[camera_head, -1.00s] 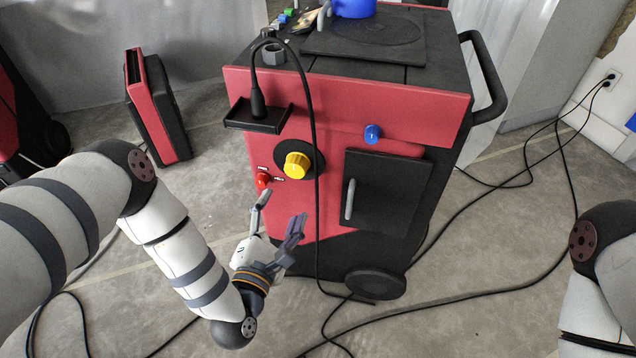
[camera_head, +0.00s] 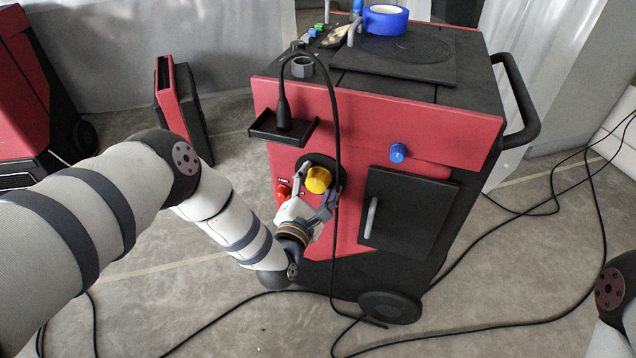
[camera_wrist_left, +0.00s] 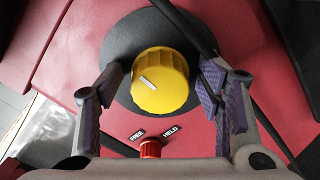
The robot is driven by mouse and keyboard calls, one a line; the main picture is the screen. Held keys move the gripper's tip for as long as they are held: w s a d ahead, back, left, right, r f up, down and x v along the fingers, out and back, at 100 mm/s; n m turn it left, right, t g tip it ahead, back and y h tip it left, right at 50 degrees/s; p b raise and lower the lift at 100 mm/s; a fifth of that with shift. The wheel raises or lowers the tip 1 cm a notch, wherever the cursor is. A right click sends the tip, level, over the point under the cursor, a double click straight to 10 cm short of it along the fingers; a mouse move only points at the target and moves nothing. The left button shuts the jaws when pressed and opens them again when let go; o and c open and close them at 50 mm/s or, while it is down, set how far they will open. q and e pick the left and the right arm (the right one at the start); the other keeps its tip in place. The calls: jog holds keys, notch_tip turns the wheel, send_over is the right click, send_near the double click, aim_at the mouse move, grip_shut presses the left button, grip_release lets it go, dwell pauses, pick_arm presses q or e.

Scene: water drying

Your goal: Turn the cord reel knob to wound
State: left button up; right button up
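A ribbed yellow knob (camera_head: 318,179) sits on a round black disc (camera_wrist_left: 123,45) on the red front of the cart. In the left wrist view the yellow knob (camera_wrist_left: 160,80) has a white pointer line aimed to the upper left. My left gripper (camera_head: 319,183) is open at the knob. In the left wrist view its purple-padded fingers (camera_wrist_left: 160,88) stand on both sides of the knob, with gaps visible. A small red knob (camera_wrist_left: 150,148) is below, by labels FREE and HELD. No "wound" mark is readable. My right gripper is out of view.
A black cord (camera_head: 335,110) hangs down the front, close to the right finger. A plug stands in a black tray (camera_head: 283,130) above the knob. A blue knob (camera_head: 398,152) and a black door (camera_head: 408,215) with a handle are to the right.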

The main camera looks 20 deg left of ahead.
pick_arm(q)
jog(key=c, duration=0.9)
jog(key=shift+c, duration=0.2)
